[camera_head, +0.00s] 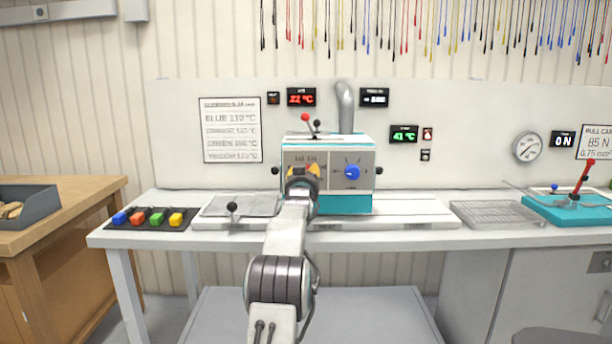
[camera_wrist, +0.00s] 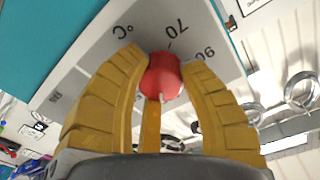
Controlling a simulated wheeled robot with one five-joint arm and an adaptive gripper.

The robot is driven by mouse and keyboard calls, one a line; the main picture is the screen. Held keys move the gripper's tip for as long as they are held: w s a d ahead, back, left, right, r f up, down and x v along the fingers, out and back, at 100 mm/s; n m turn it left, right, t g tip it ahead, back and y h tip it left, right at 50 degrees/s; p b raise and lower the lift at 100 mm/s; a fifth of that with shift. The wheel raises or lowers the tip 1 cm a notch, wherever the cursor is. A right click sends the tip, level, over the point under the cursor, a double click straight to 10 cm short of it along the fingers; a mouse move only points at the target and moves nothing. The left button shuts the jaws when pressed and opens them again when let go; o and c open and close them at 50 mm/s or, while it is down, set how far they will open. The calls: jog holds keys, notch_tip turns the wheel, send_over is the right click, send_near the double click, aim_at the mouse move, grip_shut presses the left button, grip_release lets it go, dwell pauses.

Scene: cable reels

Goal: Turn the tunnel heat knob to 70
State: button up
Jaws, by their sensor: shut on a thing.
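The tunnel heat knob (camera_wrist: 160,76) is red and round in the wrist view, with a small white mark at its lower edge. It sits on a grey panel (camera_wrist: 92,58) printed with "°C", "70" and "90"; the 70 and its tick are just above the knob. My gripper (camera_wrist: 164,60) has its yellow fingers on both sides of the knob, shut on it. In the head view my gripper (camera_head: 303,171) is at the left half of the front of the grey and teal machine (camera_head: 345,204), and it hides the red knob there.
A blue knob (camera_head: 352,172) is to the right on the same machine. Levers with red and black balls (camera_head: 306,118) stand on top. Colored blocks on a black mat (camera_head: 148,224) lie left on the bench; a wire rack (camera_head: 497,213) lies right.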

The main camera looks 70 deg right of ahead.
jog(key=shift+w+f, duration=0.25)
jog(key=shift+f, duration=0.15)
jog(key=o, duration=0.9)
jog(key=shift+w, duration=0.1)
jog(key=o, duration=0.3)
jog(key=shift+r, duration=0.15)
jog(key=shift+s, duration=0.2)
jog(key=v, duration=1.2)
